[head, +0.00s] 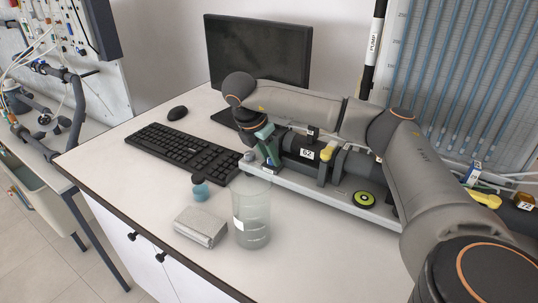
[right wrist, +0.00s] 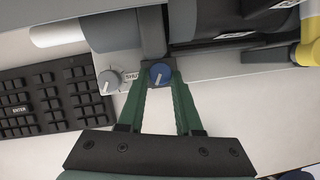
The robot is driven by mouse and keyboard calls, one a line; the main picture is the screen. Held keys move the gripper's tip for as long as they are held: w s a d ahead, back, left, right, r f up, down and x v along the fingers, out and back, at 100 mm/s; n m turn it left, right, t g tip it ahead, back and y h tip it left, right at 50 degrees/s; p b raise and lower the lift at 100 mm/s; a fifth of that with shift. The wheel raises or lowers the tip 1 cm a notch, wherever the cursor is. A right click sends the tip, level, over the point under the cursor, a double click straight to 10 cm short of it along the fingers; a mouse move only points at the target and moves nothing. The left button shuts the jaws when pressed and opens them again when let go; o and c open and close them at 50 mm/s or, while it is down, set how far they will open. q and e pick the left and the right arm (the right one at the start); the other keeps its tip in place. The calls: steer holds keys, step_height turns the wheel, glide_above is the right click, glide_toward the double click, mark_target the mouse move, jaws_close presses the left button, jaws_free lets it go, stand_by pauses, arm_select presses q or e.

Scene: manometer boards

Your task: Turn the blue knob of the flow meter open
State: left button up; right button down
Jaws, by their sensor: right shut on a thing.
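The blue knob (right wrist: 161,74) has a white pointer line and sits on the front of the flow meter's pale base (right wrist: 204,70). In the head view, the flow meter (head: 303,152) is a dark cylinder assembly labelled 62 on a long pale base. My right gripper (right wrist: 161,80) is shut on the blue knob, its green fingertips on either side of it. In the head view my right gripper (head: 267,152) reaches down at the left end of the base, and the knob is hard to make out there. My left gripper is not in view.
A grey knob (right wrist: 110,82) beside a partly covered "SHUT" label is left of the blue knob. A round green-black item (head: 364,199) lies on the base.

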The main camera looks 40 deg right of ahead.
steer(key=shift+s+f+n+t+b, duration=0.1)
steer(key=shift+n+t+b, duration=0.3)
steer(key=shift+n, duration=0.5)
steer(key=shift+s+n, duration=0.1)
steer(key=shift+n, duration=0.5)
steer(key=shift+n+t+y+b, duration=0.3)
steer(key=shift+n+t+b, duration=0.3)
steer(key=shift+n, duration=0.3)
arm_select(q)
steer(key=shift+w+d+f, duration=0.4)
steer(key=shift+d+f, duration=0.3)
arm_select(e)
steer(key=shift+s+n, duration=0.1)
steer(key=shift+n, duration=0.3)
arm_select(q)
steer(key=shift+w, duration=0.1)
arm_select(e)
steer(key=c, duration=0.6)
jaws_free()
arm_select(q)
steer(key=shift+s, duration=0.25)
arm_select(e)
steer(key=shift+r, duration=0.2)
